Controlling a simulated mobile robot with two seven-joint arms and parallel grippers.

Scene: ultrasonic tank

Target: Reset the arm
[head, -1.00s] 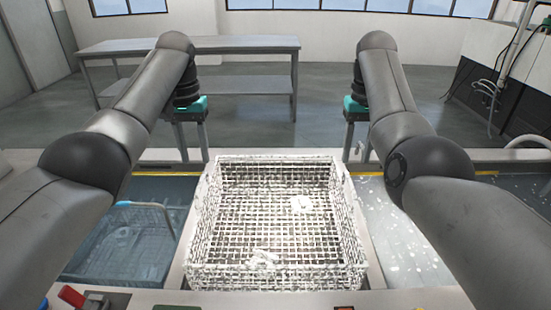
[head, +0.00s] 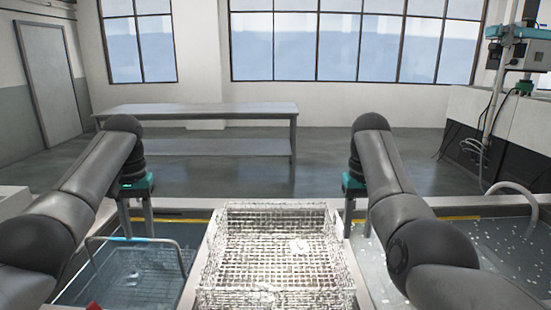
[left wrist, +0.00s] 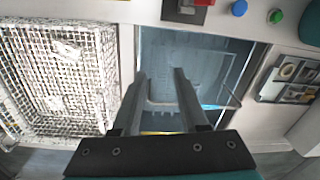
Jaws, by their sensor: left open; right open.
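My left gripper (head: 139,220) points down over the back of the left water tank (head: 165,276), its two fingers apart and empty. In the left wrist view its fingers (left wrist: 160,83) are spread above the tank water, with nothing between them. My right gripper (head: 358,218) points down beside the back right corner of the wire basket, over the edge of the right tank (head: 490,250). Its fingers are apart and I see nothing held.
A wire mesh basket (head: 228,250) with small pale pieces in it stands between the tanks. Another basket with a blue-topped handle (head: 130,240) sits in the left tank. A grey table (head: 200,110) stands behind on open floor. Red, blue and green buttons (left wrist: 239,8) line the front panel.

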